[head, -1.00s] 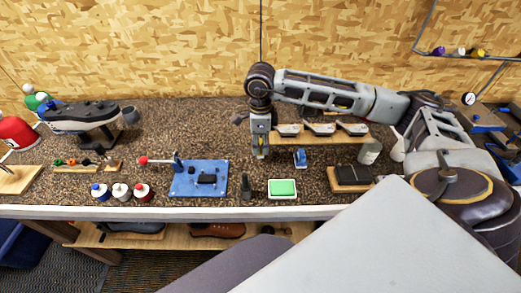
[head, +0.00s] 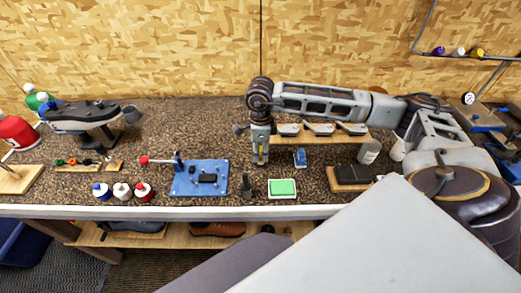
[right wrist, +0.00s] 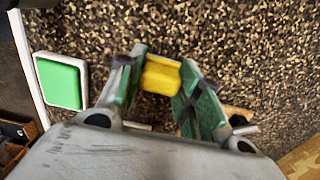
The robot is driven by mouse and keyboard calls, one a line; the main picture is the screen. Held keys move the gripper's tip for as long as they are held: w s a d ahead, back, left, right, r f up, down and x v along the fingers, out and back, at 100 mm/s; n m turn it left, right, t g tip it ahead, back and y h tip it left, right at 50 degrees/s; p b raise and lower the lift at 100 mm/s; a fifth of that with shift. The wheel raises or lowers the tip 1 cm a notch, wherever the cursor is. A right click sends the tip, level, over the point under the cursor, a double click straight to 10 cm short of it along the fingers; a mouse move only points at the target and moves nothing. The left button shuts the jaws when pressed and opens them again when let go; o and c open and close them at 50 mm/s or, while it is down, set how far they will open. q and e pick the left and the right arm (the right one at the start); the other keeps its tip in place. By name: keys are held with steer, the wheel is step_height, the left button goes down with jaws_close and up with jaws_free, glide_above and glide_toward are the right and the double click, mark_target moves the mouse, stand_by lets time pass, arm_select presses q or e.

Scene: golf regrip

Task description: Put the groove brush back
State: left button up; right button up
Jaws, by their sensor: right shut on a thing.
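My right gripper (head: 260,158) points down over the middle of the bench. In the right wrist view its green-padded fingers (right wrist: 160,95) are shut on a yellow block-like thing (right wrist: 160,76), which I take to be the groove brush. Its bristles are hidden and its lower end is blurred. The gripper is behind a small dark upright piece (head: 247,184) and a tray with a green pad (head: 282,188). Whether the held thing touches the bench I cannot tell. My left gripper is not in view.
A wooden rack with several grey club heads (head: 320,130) stands behind the gripper. A small blue object (head: 300,157) is to its right, a blue plate with a vise (head: 200,178) to its left. A dark box on a board (head: 352,174) lies further right.

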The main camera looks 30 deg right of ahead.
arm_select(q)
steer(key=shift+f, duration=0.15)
arm_select(e)
steer(key=shift+f, duration=0.15)
steer(key=o, duration=1)
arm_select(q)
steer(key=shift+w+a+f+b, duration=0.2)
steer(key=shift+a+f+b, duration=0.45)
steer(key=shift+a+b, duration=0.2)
arm_select(e)
step_height(320, 180, up, 12)
steer(key=shift+r, duration=0.15)
